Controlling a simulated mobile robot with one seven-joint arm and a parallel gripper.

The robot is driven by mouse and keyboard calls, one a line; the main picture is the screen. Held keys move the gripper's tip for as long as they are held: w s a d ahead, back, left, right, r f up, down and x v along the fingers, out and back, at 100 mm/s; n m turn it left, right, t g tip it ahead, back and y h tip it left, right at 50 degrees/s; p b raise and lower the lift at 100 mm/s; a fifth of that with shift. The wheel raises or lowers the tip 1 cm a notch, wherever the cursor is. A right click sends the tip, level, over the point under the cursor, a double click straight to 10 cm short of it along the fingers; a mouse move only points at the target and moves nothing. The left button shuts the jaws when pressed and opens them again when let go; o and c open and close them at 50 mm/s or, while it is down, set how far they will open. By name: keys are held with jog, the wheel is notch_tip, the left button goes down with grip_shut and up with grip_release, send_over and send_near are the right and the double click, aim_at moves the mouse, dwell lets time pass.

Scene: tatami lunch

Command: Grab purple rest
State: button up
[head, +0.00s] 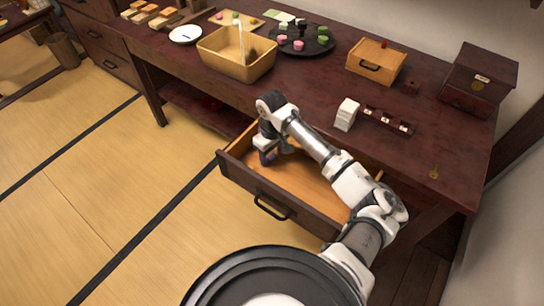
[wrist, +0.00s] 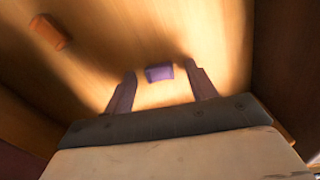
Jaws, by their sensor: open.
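The purple rest (wrist: 159,73) is a small purple block on the light wood floor of the open drawer. In the wrist view it lies between and just beyond the tips of my gripper (wrist: 160,77). The two fingers stand apart, with nothing held between them. In the head view my gripper (head: 267,157) reaches down into the left part of the drawer (head: 310,188). The purple rest is not clearly distinguishable there beside the fingers.
An orange-brown block (wrist: 49,32) lies in the drawer at the upper left of the wrist view. Drawer walls enclose the gripper. The dark red table (head: 330,95) above carries a tan basin (head: 222,62), a small wooden box (head: 376,60) and a white stack (head: 346,114).

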jog(key=shift+c, duration=0.2)
jog(key=c, duration=1)
jog(key=shift+r, duration=0.2)
